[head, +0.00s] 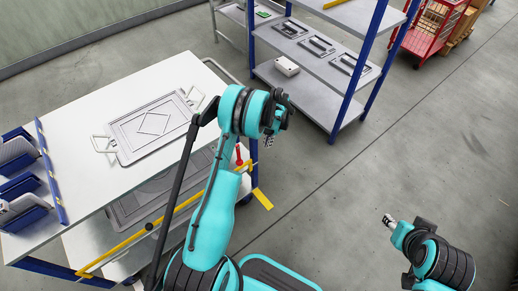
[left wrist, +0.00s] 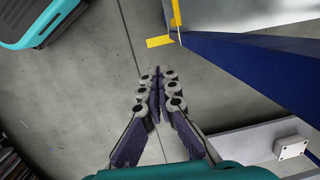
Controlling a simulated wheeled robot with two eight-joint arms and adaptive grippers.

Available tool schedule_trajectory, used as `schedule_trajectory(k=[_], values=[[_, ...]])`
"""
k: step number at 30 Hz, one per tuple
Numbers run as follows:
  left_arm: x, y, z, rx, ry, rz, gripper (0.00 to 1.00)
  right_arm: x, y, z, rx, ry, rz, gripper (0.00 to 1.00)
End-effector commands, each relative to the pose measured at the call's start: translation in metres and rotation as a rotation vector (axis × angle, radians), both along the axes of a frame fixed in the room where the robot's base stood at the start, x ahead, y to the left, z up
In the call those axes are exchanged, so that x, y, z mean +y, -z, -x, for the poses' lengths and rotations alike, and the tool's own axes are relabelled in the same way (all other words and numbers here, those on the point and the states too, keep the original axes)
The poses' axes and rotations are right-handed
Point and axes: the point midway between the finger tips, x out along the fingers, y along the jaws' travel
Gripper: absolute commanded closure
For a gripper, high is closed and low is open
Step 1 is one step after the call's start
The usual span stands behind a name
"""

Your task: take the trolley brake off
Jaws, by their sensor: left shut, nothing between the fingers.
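The trolley (head: 62,131) has a white top, blue legs and a yellow bar (head: 128,240) along its near edge. A flat yellow pedal-like piece (head: 262,199) sticks out low at its right corner, and a small red part (head: 239,156) shows above it; I cannot tell which is the brake. In the left wrist view a yellow flat piece (left wrist: 160,41) lies ahead of the fingertips, beside a blue post (left wrist: 245,75). My left gripper (head: 269,142) is shut and empty, above and apart from the yellow piece; it also shows in the left wrist view (left wrist: 155,75). My right gripper (head: 388,219) hangs over bare floor, its fingers too small to read.
A framed plate (head: 122,155) with handles lies on the trolley top, with blue bins (head: 22,186) at its left edge. A blue-posted shelf rack (head: 355,95) stands behind, with a red cart (head: 438,30) farther right. The floor (head: 400,150) at right is clear.

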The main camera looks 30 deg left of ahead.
Motion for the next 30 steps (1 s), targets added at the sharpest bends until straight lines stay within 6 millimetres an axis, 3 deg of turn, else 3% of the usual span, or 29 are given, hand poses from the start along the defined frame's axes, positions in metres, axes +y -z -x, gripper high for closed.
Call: schedule_trajectory(k=[7,25,28,30], values=[[-0.008,-0.014,-0.016,0.000,0.000,0.000,1.00,0.000,-0.008,0.000,0.000,0.000,0.000,0.59],[-0.009,-0.016,-0.017,-0.003,-0.001,0.000,1.00,0.000,-0.008,0.000,0.000,0.000,0.000,0.59],[-0.013,-0.034,-0.016,-0.022,-0.008,-0.001,1.00,0.000,-0.008,0.000,0.000,0.000,0.000,0.59],[-0.018,-0.058,-0.014,-0.050,-0.018,-0.002,1.00,0.000,-0.008,0.000,0.000,0.000,0.000,0.59]])
